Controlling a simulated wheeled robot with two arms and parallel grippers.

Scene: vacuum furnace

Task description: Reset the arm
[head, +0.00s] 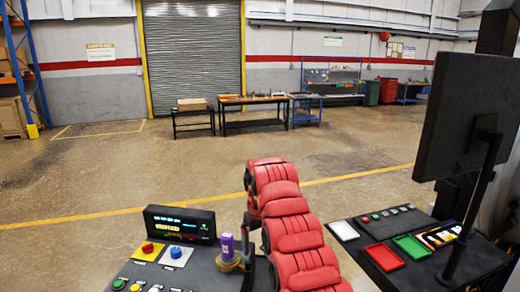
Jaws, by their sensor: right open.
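My right arm, in red padded covers, rises from the bottom middle of the head view and bends over at its top. My right gripper (247,245) hangs down at the arm's left side, dark and partly hidden by the arm. It is open, beside a small purple cylinder (227,246) with a light top. The cylinder stands upright at a tan round piece (229,263) on the control desk. I cannot tell whether the gripper touches either one. My left gripper is not in view.
The black desk has a lit display (180,223), a red button (147,247) on yellow and a blue button (176,252). At right, a second desk holds a red tray (383,256), a green tray (411,246) and a monitor (466,115). The floor beyond is clear up to the workbenches (253,118).

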